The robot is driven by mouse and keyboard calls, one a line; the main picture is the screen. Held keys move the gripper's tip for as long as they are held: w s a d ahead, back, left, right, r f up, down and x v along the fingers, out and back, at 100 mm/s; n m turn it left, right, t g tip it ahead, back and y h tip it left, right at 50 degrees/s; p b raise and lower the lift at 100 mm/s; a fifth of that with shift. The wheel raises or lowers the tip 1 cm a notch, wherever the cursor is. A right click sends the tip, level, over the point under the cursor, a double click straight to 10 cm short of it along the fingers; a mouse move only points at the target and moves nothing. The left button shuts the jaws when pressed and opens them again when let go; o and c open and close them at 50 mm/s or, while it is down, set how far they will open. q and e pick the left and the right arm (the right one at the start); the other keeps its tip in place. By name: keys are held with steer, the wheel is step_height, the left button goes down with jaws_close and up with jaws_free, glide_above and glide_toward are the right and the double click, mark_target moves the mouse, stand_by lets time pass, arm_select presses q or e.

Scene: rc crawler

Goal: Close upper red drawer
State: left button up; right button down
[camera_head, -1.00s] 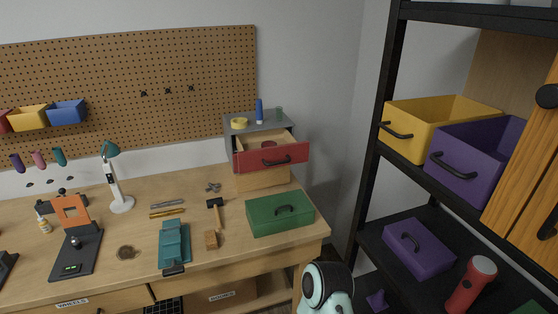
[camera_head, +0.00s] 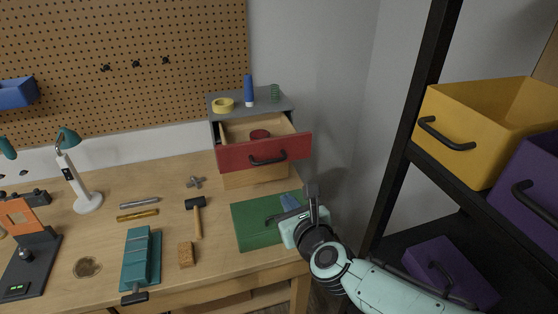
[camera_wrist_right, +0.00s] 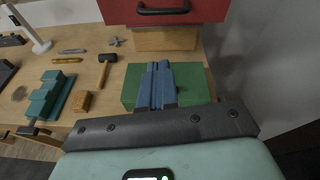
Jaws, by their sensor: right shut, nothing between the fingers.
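The upper red drawer (camera_head: 235,156) is pulled out of the small grey cabinet (camera_head: 212,128) on the workbench. It has a black handle, and a round dark red item lies inside. In the right wrist view the red drawer front (camera_wrist_right: 185,13) shows at the top edge. My left gripper is in no view.
A yellow tape roll (camera_head: 222,105), a blue bottle (camera_head: 249,92) and a green item stand on the cabinet. A hammer (camera_head: 197,215), a teal vise (camera_head: 141,262) and a wooden block (camera_head: 186,254) lie on the bench. A black shelf (camera_head: 408,110) with bins stands at right.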

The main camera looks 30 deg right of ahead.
step_height(320, 180, up, 3)
steer(key=m, duration=0.2)
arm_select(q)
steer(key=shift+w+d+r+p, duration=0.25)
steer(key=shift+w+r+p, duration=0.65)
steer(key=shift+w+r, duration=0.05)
arm_select(e)
glide_toward(270, 162)
steer(key=shift+t+h, duration=0.3)
steer(key=shift+t, duration=0.1)
steer(key=x, duration=0.6)
steer(key=shift+w+f, duration=0.35)
steer(key=shift+f, duration=0.15)
